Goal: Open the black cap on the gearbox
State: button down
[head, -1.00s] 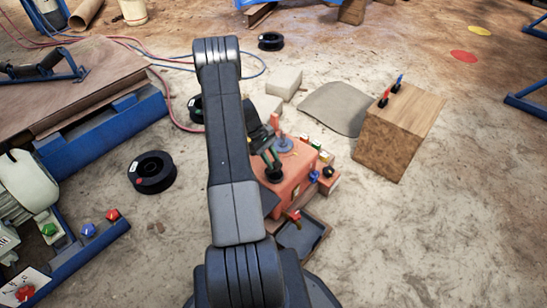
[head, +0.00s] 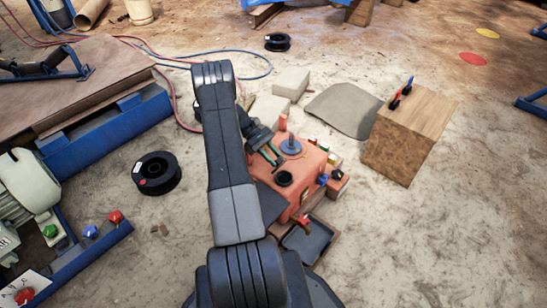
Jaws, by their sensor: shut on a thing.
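The gearbox (head: 306,170) is an orange-red box on the floor in the middle of the head view, just right of my arm. A round black fitting (head: 284,179) sits on its top, near the front left, with a dark centre. My gripper (head: 273,157) is above and behind this fitting, with green-edged fingers pointing down to the right. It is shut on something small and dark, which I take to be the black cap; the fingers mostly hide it. A small gap shows between the fingertips and the fitting.
A blue round part (head: 291,146) and an orange upright post (head: 283,122) stand beside my gripper. Coloured knobs line the gearbox's right side. A dark tray (head: 308,240) lies in front. A wooden crate (head: 410,135) stands right; a black spool (head: 157,172) lies left.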

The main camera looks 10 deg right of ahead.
jog(key=c, duration=1.1)
grip_release()
jog(key=p+v, duration=0.1)
jog(key=v, duration=1.1)
jog(key=shift+p, duration=0.35)
jog(key=shift+s+f, duration=0.1)
jog(key=b+x, duration=0.1)
jog(key=x, duration=1)
jog(key=shift+s+d+f+b, duration=0.1)
jog(key=shift+s+d+b, duration=0.15)
jog(key=shift+s+b, duration=0.1)
jog(key=shift+w, duration=0.15)
